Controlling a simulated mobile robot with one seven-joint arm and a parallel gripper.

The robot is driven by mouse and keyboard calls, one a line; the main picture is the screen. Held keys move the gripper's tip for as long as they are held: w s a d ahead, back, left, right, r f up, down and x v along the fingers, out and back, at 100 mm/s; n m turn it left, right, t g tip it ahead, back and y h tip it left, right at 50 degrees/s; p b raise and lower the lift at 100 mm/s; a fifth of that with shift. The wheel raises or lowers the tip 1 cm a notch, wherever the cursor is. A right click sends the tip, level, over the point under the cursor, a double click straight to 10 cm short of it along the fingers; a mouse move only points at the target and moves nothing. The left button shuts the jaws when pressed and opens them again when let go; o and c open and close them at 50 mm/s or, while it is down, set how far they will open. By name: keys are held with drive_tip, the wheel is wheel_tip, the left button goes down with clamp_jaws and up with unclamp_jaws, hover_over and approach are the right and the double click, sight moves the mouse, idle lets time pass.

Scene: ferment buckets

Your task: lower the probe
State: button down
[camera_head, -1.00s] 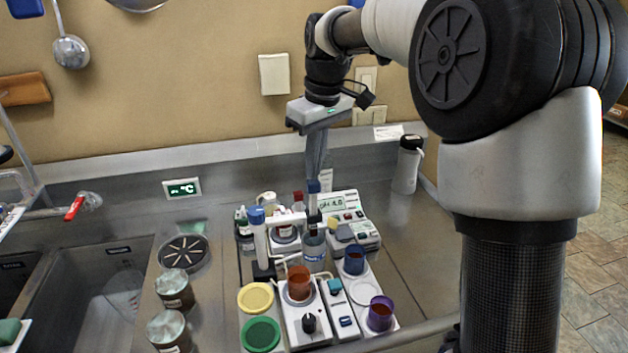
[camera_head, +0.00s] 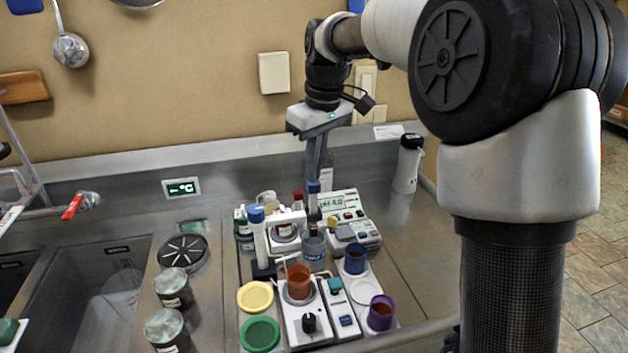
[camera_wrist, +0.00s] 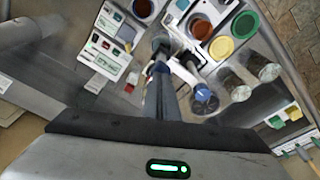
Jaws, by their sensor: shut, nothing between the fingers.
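The probe (camera_head: 313,203) has a blue top and a dark body. It stands upright at the end of a white holder arm (camera_head: 290,217), above a clear beaker (camera_head: 314,250); whether its tip is in the liquid I cannot tell. The holder's post has a blue cap (camera_head: 256,214), which also shows in the wrist view (camera_wrist: 205,98). My gripper (camera_head: 314,179) points down with its fingers shut and empty, right at the probe's blue top; touching or just above, I cannot tell. In the wrist view my fingers (camera_wrist: 159,70) hide most of the probe.
A pH meter (camera_head: 350,222) stands just right of the probe. In front are a stirrer (camera_head: 308,325) with an orange-brown beaker (camera_head: 298,281), a blue cup (camera_head: 355,260) and a purple cup (camera_head: 380,313). Two jars (camera_head: 174,288) stand left. The counter at right is fairly clear.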

sight(314, 187)
drive_tip(key=shift+f+b, duration=1.4)
drive_tip(key=shift+f, duration=1.1)
drive_tip(key=shift+r+p, duration=2.35)
drive_tip(key=shift+r, duration=0.35)
drive_tip(key=shift+s, duration=0.1)
